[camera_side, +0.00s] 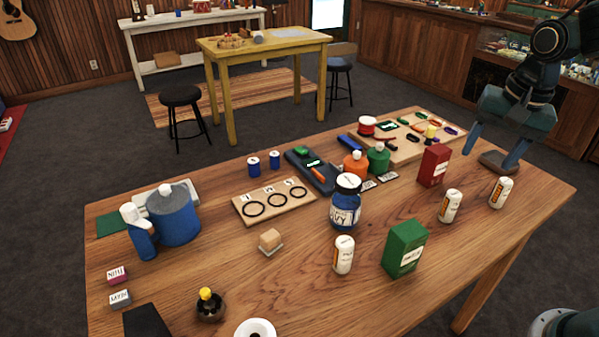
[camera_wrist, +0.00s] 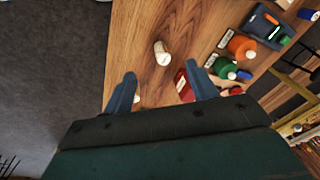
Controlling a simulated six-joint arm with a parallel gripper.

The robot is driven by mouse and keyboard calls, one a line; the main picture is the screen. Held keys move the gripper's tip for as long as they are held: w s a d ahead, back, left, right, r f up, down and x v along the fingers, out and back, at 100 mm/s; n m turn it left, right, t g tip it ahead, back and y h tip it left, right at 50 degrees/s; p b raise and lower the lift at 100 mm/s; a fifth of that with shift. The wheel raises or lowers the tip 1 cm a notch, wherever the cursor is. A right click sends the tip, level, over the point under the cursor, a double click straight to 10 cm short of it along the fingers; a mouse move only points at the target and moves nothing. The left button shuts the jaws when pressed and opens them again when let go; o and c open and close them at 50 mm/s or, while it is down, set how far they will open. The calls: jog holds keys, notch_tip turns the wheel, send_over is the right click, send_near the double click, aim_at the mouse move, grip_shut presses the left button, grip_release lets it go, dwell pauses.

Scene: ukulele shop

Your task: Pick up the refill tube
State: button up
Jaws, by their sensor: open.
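Three white cylinders with orange-marked labels stand upright on the wooden table in the side view: one at front centre (camera_side: 344,254), one right of centre (camera_side: 450,206) and one near the right edge (camera_side: 501,192). They look like tubes, but I cannot read which is the refill tube. My gripper (camera_side: 489,160) is open and empty, above the right part of the table. In the wrist view, a white cylinder (camera_wrist: 162,53) shows ahead, between the lines of the spread fingers (camera_wrist: 160,70). A piece of another white thing (camera_wrist: 136,98) shows beside the left finger.
A red box (camera_side: 433,165) and a green box (camera_side: 404,248) stand among the cylinders. A blue jar (camera_side: 346,205), an orange bottle (camera_side: 355,165) and a green bottle (camera_side: 378,158) stand near the middle. The table's front right is bare.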

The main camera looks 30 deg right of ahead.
aim_at(450, 206)
jog(key=w+d+f+m, duration=0.1)
jog(key=w+f+m, duration=0.1)
jog(key=w+d+f+m+g, duration=0.1)
jog(key=d+f+m, duration=0.1)
jog(key=w+d+f+m+g, duration=0.1)
jog(key=w+d+f+m, duration=0.1)
jog(key=f, duration=0.1)
jog(key=shift+w+d+m, duration=0.2)
jog(key=shift+w+m, duration=0.15)
jog(key=shift+m, duration=0.05)
jog(key=shift+f, duration=0.15)
notch_tip(450, 206, down, 8)
jog(key=shift+f, duration=0.2)
jog(key=shift+w+a+f, duration=0.1)
jog(key=shift+a+f, duration=0.05)
jog(key=shift+f, duration=2.4)
jog(key=c, duration=1.1)
